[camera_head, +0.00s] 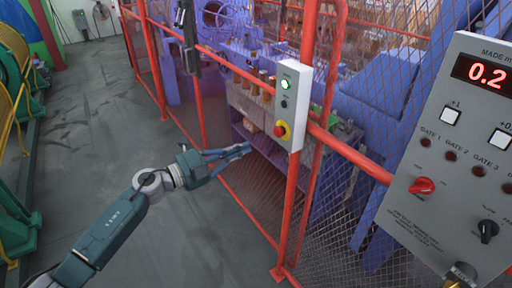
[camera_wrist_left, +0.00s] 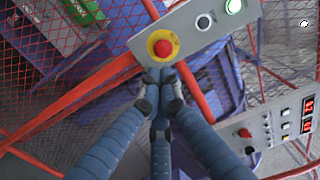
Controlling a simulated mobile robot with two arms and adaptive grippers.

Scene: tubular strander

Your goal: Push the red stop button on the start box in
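The start box (camera_head: 292,112) is a light grey box on a red fence post, right of centre in the head view. Its red stop button (camera_head: 280,129) sits on a yellow ring at the lower end. Above it are a dark button (camera_head: 284,103) and a lit green button (camera_head: 286,84). My left gripper (camera_head: 248,149) is left of and slightly below the red button, with a gap between them. In the left wrist view, its fingertips (camera_wrist_left: 159,78) are together and empty, just below the red button (camera_wrist_left: 162,46) in the picture. My right gripper is not in view.
A red-framed mesh fence (camera_head: 217,62) runs behind the box, with blue machinery beyond. A grey control panel (camera_head: 445,165) with a red display reading 0.2 stands at the right. Green and yellow machinery (camera_head: 12,80) lines the left. The grey floor between is clear.

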